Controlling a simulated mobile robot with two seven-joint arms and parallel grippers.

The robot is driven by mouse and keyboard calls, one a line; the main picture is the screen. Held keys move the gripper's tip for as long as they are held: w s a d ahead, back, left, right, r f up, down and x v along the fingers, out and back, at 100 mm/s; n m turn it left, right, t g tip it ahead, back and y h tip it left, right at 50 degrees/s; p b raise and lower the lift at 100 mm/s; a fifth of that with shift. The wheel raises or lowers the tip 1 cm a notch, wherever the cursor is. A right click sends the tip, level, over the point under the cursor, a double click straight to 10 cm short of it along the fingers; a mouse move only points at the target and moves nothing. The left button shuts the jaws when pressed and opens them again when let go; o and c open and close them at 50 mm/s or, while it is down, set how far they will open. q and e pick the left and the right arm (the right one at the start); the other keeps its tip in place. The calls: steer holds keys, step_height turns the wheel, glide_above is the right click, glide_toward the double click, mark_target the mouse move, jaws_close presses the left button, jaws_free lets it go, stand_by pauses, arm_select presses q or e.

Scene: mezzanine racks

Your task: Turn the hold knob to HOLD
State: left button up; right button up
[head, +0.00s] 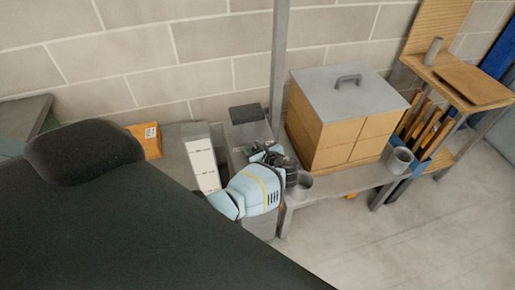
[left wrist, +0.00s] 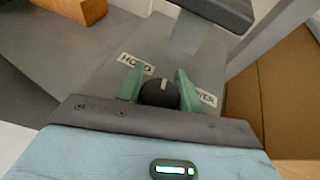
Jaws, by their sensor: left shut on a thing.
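The hold knob (left wrist: 158,95) is black and round, with a white pointer line on top, and sits on a grey panel (left wrist: 185,62) in the left wrist view. The pointer points away from my wrist, between the two labels. The HOLD label (left wrist: 136,64) is to the left; another label (left wrist: 205,97) to the right is partly hidden by a finger. My left gripper (left wrist: 160,88) has its green fingers on both sides of the knob, shut on it. In the head view my left gripper (head: 272,160) hides the knob. My right gripper is not in view.
A large wooden box (head: 333,135) with a grey lid stands right of my gripper. A grey post (head: 279,60) rises behind. Cups (head: 300,186) (head: 400,160) stand near the bench edge. A white labelled panel (head: 203,163) and an orange box (head: 147,141) are to the left.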

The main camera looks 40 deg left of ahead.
arm_select(q)
steer(key=n+g+b, duration=0.1)
steer(key=n+g, duration=0.1)
steer(key=n+g+y+b, duration=0.1)
steer(key=g, duration=0.1)
steer(key=shift+s+f+n+b, duration=0.25)
steer(key=shift+f+n+b, duration=0.05)
steer(key=shift+f+n, duration=0.1)
steer(key=n+g+b, duration=0.2)
steer(key=n+g, duration=0.1)
steer(key=shift+s+r+g+b, duration=0.2)
steer(key=shift+s+g+b, duration=0.1)
steer(key=shift+b, duration=0.1)
steer(key=shift+n+g, duration=0.3)
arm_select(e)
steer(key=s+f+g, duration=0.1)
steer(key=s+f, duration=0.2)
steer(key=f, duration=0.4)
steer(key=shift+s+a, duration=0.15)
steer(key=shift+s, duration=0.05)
arm_select(q)
steer(key=shift+r+b, duration=0.15)
steer(key=shift+b, duration=0.15)
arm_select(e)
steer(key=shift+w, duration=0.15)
arm_select(q)
steer(key=o, duration=1)
